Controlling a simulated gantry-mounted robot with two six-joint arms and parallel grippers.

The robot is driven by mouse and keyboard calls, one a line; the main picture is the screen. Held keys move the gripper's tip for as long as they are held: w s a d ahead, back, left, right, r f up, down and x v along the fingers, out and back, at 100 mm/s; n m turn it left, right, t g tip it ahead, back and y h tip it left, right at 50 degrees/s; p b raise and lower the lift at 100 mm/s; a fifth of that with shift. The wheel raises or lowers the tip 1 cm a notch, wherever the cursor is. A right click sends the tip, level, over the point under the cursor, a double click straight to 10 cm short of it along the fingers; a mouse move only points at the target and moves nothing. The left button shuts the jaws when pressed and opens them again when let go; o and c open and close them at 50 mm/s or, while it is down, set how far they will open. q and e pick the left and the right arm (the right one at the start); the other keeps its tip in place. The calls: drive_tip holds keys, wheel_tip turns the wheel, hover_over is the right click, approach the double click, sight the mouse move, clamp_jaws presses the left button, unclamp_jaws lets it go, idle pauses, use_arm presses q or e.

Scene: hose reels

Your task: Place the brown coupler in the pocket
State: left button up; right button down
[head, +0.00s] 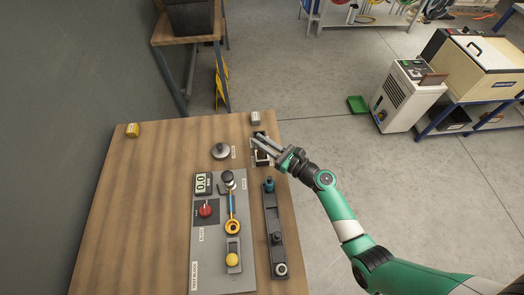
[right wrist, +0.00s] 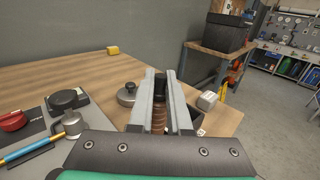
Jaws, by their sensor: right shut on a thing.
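The brown coupler (right wrist: 158,120) shows in the right wrist view as a ribbed brown cylinder with a dark end, between the fingers of my right gripper (right wrist: 160,80). In the head view my right gripper (head: 258,140) is over the far right part of the table; the coupler is too small to make out there. A small dark, white-edged holder (head: 263,160) lies under the fingers, partly hidden. It may be the pocket, but I cannot tell. In the right wrist view a dark box edge shows beside the right finger. My left gripper is not in view.
A grey test board (head: 209,262) holds a gauge, red knob, blue-yellow wrench and yellow button. A dark rack (head: 272,212) with fittings stands beside it. A grey disc (head: 221,151), grey block (head: 255,118) and yellow block (head: 133,130) lie nearby. The table's left side is clear.

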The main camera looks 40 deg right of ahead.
drive_tip(key=f+b, duration=0.3)
drive_tip(key=f, duration=0.1)
drive_tip(key=shift+w+d, duration=0.3)
drive_tip(key=shift+d, duration=0.05)
drive_tip(key=shift+r, duration=0.1)
drive_tip(key=c, duration=0.9)
unclamp_jaws()
drive_tip(key=shift+o, duration=0.2)
